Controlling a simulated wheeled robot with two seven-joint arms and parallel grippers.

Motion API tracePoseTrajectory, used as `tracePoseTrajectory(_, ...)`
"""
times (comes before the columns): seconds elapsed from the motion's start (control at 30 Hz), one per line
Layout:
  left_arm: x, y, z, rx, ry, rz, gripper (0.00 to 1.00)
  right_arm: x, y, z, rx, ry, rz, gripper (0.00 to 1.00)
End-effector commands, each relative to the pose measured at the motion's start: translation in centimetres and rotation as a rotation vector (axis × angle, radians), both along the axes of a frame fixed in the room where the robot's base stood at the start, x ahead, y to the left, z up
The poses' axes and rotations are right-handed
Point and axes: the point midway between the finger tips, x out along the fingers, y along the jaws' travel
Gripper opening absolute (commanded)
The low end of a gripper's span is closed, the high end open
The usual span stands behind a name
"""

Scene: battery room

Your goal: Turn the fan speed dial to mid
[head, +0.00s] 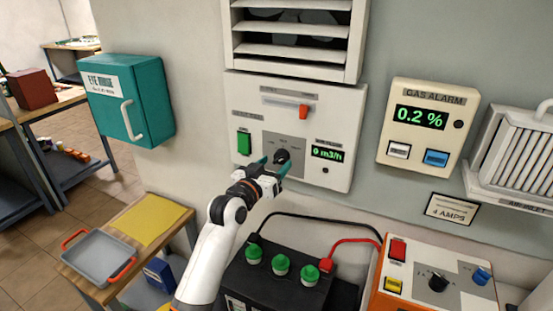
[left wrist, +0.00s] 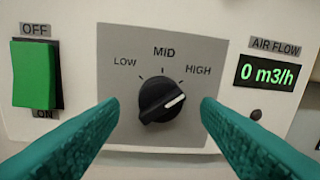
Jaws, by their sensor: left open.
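The fan speed dial (head: 282,156) is a round black knob on a grey plate of the white fan panel. In the left wrist view the dial (left wrist: 160,100) has LOW, MID and HIGH marks above it. Its white pointer line points right and slightly up, on the HIGH side and away from MID. My left gripper (head: 274,167) has teal fingers and is open in front of the dial. In the left wrist view its fingertips (left wrist: 160,103) stand left and right of the knob, with gaps on both sides. My right gripper is not in view.
The green OFF/ON switch (left wrist: 35,74) is left of the dial. The air flow display (left wrist: 268,75) on the right reads 0 m3/h. A vent (head: 295,53) is above the panel. Below stand a black battery (head: 262,283) with green caps and an orange-edged charger (head: 458,299).

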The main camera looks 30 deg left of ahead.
Motion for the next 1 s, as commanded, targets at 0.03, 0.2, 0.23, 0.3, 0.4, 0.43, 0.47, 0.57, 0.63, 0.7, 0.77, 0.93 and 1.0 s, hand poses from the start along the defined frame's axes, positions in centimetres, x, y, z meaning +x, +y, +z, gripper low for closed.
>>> tracePoseTrajectory(0.03, 0.6, 0.0, 0.2, -0.001, 0.000, 0.000, 0.58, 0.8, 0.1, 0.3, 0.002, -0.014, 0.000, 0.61)
tracePoseTrajectory(0.2, 1.7, 0.0, 0.0, 0.000, 0.000, 0.000, 0.58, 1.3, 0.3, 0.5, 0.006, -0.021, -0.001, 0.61)
tracePoseTrajectory(0.23, 1.8, 0.0, 0.0, 0.000, 0.000, 0.000, 0.58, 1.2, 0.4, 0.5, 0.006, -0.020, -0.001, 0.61)
tracePoseTrajectory(0.3, 1.8, 0.0, 0.0, 0.000, 0.000, 0.000, 0.58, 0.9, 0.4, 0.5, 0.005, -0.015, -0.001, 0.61)
tracePoseTrajectory(0.4, 1.8, 0.0, 0.0, 0.000, 0.000, 0.000, 0.58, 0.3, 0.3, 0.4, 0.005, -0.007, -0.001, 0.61)
tracePoseTrajectory(0.43, 1.8, 0.0, 0.0, 0.000, 0.000, 0.000, 0.58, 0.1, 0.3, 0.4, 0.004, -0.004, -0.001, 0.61)
tracePoseTrajectory(0.47, 1.8, 0.0, -0.1, 0.000, 0.000, 0.000, 0.58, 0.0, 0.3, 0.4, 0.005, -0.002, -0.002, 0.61)
tracePoseTrajectory(0.57, 1.8, 0.0, 0.0, 0.000, 0.001, 0.000, 0.46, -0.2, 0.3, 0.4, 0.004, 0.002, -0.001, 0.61)
tracePoseTrajectory(0.63, 1.8, 0.0, 0.0, 0.001, 0.001, 0.000, 0.35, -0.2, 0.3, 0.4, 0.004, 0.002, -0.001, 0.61)
tracePoseTrajectory(0.7, 1.8, 0.0, -0.1, 0.001, 0.001, 0.000, 0.23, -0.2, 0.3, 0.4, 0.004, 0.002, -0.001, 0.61)
tracePoseTrajectory(0.77, 1.8, 0.0, -0.1, 0.001, 0.001, 0.000, 0.14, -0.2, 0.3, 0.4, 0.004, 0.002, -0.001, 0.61)
tracePoseTrajectory(0.93, 1.8, 0.0, 0.0, -0.007, 0.001, 0.000, 0.14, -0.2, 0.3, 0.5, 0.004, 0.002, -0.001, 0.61)
tracePoseTrajectory(1.0, 1.8, 0.0, 0.0, -0.019, 0.000, 0.000, 0.14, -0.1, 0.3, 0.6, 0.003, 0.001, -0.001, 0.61)
